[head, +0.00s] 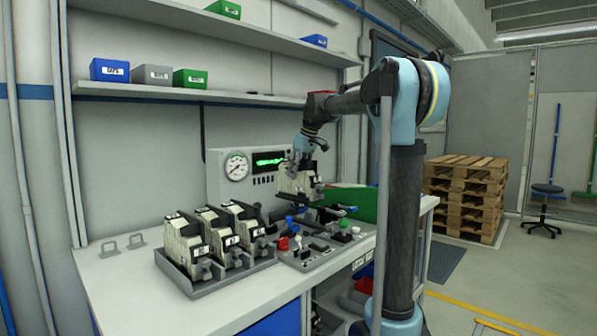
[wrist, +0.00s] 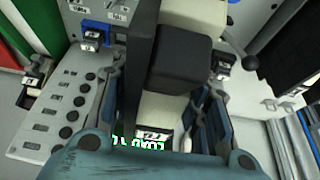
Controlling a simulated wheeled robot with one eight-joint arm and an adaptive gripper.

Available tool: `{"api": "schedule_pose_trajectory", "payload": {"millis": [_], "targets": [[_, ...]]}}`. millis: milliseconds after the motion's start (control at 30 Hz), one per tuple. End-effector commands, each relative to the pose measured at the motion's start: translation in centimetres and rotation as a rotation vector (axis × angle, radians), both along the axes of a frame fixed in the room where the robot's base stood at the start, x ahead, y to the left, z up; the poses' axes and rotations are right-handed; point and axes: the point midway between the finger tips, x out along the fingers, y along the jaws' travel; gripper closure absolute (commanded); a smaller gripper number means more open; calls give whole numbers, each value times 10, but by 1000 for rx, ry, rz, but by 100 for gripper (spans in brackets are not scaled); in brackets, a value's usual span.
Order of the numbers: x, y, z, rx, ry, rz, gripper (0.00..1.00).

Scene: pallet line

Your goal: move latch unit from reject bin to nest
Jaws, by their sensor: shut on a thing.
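My gripper (head: 302,160) is shut on a cream and black latch unit (head: 298,184). It holds the unit above the back of the bench, in front of the gauge panel. In the wrist view the unit (wrist: 190,20) lies between the two fingers, with its black part toward the camera. A grey fixture (head: 318,254) with red, blue, green and white parts is on the bench below; I cannot tell which part is the nest. A red container (head: 365,284) shows low beside the bench; I cannot tell whether it is the reject bin.
A grey tray (head: 203,290) with several similar latch units stands left of the fixture. A gauge panel (head: 222,187) stands behind, and a green panel (head: 366,203) to the right. The left front of the bench (head: 130,290) is clear. Shelves with small bins run above.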

Motion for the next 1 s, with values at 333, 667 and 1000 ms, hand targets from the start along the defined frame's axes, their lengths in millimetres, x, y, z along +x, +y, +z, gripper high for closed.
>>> {"api": "schedule_pose_trajectory", "payload": {"millis": [333,667,1000], "targets": [[1,-4,-11,0,0,-4,100],[2,-9,-35,0,0,-11,100],[2,-10,-59,0,0,-12,100]]}}
